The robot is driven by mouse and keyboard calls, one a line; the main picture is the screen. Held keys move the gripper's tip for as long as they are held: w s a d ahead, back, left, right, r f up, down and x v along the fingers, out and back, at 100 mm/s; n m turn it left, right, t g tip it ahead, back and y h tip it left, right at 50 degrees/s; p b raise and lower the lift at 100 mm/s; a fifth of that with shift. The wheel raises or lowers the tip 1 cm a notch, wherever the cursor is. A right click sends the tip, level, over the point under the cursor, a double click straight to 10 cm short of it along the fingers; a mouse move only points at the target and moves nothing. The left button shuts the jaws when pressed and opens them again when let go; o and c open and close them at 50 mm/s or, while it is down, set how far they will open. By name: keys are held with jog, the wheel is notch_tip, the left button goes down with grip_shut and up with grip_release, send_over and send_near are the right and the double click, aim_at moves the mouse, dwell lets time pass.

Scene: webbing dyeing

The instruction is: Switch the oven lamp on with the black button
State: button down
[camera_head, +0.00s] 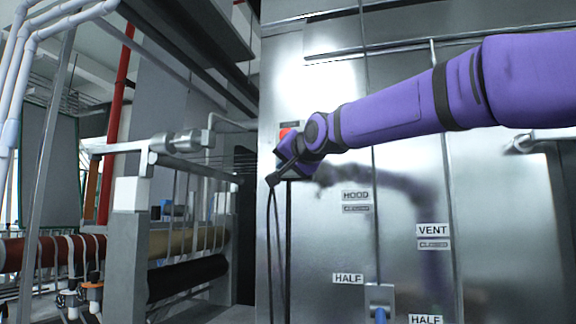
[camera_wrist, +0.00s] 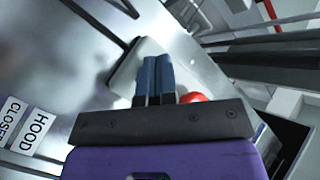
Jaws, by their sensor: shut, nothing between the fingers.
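My gripper (camera_wrist: 156,62) shows in the wrist view with its blue fingers shut together and nothing between them. The fingertips lie over a light grey box (camera_wrist: 124,78) on the metal front; I cannot tell whether they touch it. A red round part (camera_wrist: 193,97) shows just right of the fingers, partly hidden by the gripper body. In the head view a red part (camera_head: 285,132) shows just above my wrist, which covers most of that spot. I do not make out the black button or the oven lamp in either view.
The metal oven front (camera_head: 325,260) carries a HOOD label (camera_head: 356,196), a VENT label (camera_head: 432,230) and HALF labels. A grey box (camera_head: 380,297) sits low on it. Left stands a frame with rollers (camera_head: 188,272). Dark cables hang below my wrist.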

jog(key=shift+w+d, duration=0.15)
jog(key=shift+w, duration=0.3)
dwell(0.7)
jog(key=shift+s, duration=0.15)
jog(key=shift+s+a, duration=0.3)
jog(key=shift+s, duration=0.45)
jog(key=shift+s, duration=0.1)
jog(key=shift+s+a, duration=0.35)
jog(key=shift+s, duration=0.55)
jog(key=shift+s+a, duration=0.35)
jog(key=shift+s, duration=0.6)
jog(key=shift+s+a, duration=0.35)
jog(key=shift+s, duration=0.55)
